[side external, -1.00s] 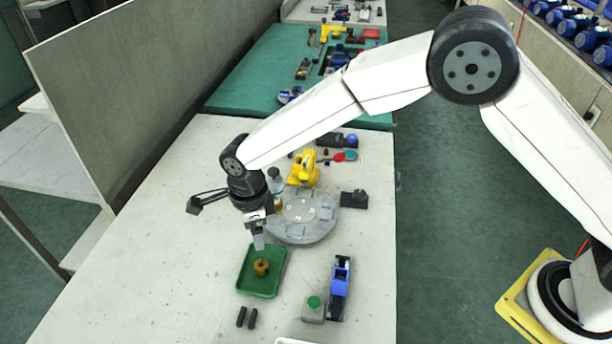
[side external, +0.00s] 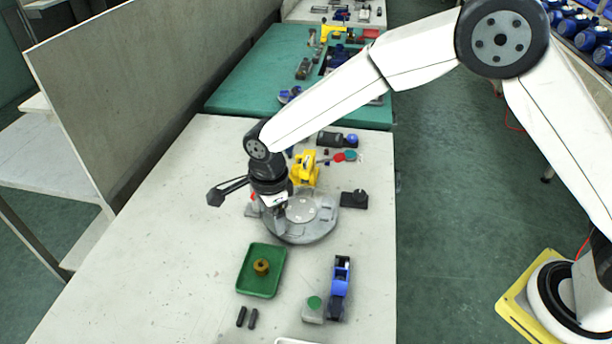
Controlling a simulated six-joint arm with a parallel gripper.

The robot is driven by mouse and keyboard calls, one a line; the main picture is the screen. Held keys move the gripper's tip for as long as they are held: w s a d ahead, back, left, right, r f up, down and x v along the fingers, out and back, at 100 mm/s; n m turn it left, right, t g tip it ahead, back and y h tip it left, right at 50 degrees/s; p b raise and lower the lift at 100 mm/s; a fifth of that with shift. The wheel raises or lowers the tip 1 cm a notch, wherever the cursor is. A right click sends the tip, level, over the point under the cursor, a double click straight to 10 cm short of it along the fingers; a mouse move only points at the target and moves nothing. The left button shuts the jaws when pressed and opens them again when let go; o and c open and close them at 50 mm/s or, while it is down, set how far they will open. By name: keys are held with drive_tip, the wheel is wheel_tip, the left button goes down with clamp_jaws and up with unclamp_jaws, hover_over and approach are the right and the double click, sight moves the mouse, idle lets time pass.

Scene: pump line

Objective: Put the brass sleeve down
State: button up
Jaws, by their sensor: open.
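The brass sleeve (side external: 261,266) stands on the floor of the green tray (side external: 246,283), near its middle. Nothing touches it except the tray. My gripper (side external: 279,236) is open and empty. It points down beyond the tray, over or in front of the left edge of the round grey fixture plate (side external: 318,232). It is clear of the sleeve. Its fingertips are small and dark here, and their exact height above the plate is hard to tell.
A yellow device (side external: 305,170) and a black block (side external: 354,199) stand around the plate. The bench's left side is free. A grey partition (side external: 150,80) rises along the left edge.

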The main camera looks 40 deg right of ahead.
drive_tip(key=s+d+r+n+t, duration=0.1)
drive_tip(key=s+d+r+n, duration=0.15)
drive_tip(key=d+n, duration=0.35)
drive_tip(key=s+d+r+n, duration=0.2)
drive_tip(key=s+d+n, duration=0.1)
drive_tip(key=d, duration=0.6)
drive_tip(key=s+d+r+n+t, duration=0.1)
drive_tip(key=s+d+n, duration=0.8)
drive_tip(key=s+d, duration=0.1)
drive_tip(key=shift+s+n, duration=0.4)
drive_tip(key=shift+s, duration=0.2)
drive_tip(key=shift+r, duration=0.1)
